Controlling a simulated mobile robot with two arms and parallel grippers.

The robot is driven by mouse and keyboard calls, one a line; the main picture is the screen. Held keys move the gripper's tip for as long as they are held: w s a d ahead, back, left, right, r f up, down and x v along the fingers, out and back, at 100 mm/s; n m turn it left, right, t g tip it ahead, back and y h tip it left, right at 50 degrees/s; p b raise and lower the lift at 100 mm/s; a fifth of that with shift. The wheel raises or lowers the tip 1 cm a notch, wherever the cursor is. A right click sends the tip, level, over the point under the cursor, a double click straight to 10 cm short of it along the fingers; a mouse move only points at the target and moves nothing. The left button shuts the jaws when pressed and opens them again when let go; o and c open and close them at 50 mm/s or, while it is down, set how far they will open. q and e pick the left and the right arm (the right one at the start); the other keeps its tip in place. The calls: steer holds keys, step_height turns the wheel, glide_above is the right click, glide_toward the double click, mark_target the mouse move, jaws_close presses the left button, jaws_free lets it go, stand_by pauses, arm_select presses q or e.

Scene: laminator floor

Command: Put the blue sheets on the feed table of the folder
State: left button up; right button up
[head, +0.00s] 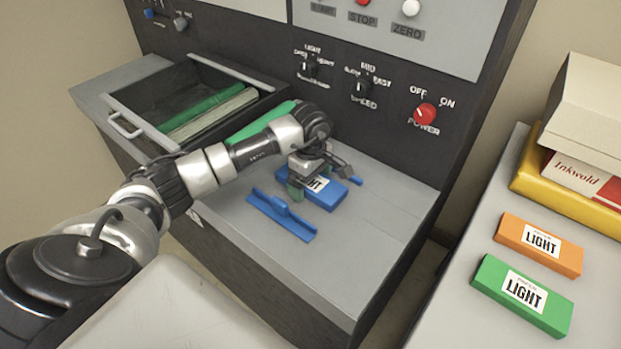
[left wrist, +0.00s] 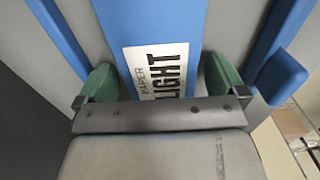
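The blue sheets (head: 325,194), a flat blue pack with a white LIGHT label, are at the feed table (head: 370,250) of the folder, between two blue side guides. In the left wrist view the pack (left wrist: 150,22) lies between the green fingertips. I cannot tell whether the pack rests fully on the table. My right gripper is not in view.
The left blue guide (head: 281,216) and right guide (left wrist: 280,72) flank the pack. An open drawer (head: 125,125) holds green and pale sheets. The front of the feed table is clear.

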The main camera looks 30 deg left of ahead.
arm_select(q)
steer(key=shift+r, duration=0.15)
steer(key=shift+r, duration=0.2)
step_height(320, 180, up, 12)
steer(key=b, duration=0.2)
steer(key=shift+f, duration=0.15)
stand_by(0.4)
